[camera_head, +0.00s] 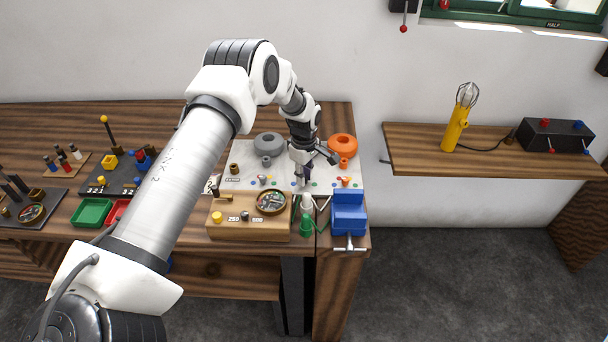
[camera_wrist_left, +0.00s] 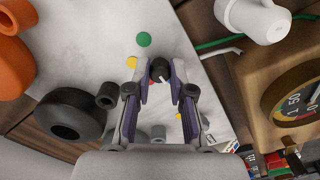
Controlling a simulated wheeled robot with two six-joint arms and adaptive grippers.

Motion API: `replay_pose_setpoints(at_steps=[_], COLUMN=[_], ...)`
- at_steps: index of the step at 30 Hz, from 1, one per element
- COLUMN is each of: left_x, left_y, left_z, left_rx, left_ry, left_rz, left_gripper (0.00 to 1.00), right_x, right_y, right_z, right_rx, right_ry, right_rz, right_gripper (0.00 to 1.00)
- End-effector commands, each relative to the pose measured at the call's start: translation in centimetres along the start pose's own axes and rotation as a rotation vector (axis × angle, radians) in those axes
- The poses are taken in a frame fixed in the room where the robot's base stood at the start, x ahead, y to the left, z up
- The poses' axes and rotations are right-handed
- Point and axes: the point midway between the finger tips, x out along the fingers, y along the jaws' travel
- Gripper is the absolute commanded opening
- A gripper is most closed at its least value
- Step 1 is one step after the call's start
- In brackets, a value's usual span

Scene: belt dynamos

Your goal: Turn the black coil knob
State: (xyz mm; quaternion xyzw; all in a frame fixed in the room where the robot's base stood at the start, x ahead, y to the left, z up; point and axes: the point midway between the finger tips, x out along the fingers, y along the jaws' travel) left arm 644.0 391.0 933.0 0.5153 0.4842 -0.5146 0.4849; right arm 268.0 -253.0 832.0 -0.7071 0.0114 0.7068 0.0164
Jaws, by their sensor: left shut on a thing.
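My left gripper (camera_head: 303,178) reaches down over the white board (camera_head: 238,181) on the workbench. In the left wrist view its two fingertips (camera_wrist_left: 160,82) close on a small black knob (camera_wrist_left: 160,68) with a pale pointer line, one fingertip on each side. In the head view the gripper hides the knob. A dark grey ring-shaped coil (camera_wrist_left: 66,116) lies near the left finger in the wrist view; the head view shows a grey ring (camera_head: 269,145) and an orange ring (camera_head: 342,147) on the board. My right gripper is in neither view.
A wooden box with a round gauge (camera_head: 271,202) stands in front of the board. A blue vise (camera_head: 349,212) and a green bottle-like object (camera_head: 306,225) are at the front edge. A shelf (camera_head: 400,150) with a yellow lamp (camera_head: 457,128) is to the right.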

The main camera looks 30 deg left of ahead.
Motion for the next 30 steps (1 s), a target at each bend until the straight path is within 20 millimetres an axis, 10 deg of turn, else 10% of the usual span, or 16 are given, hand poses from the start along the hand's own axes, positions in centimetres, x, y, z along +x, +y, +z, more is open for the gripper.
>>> replay_pose_setpoints(at_steps=[5,6,8,20,30], left_x=[0.3,0.3,0.3,-0.9,-8.9], left_y=[-0.3,-0.3,-0.3,0.0,0.0], left_z=[0.1,0.1,0.1,0.0,0.0], left_rx=[0.000,0.000,0.001,0.002,0.001], left_ry=[-0.002,-0.002,-0.002,-0.001,-0.001], left_rz=[-0.008,-0.008,-0.008,-0.001,-0.001], left_gripper=[0.00,0.29,0.47,0.47,0.47], right_x=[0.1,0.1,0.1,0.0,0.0], right_y=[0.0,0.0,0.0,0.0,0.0], right_z=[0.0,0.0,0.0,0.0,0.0], right_rx=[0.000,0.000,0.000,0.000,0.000], right_ry=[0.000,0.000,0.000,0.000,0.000], right_rz=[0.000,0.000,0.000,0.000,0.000], right_gripper=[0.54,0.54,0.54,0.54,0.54])
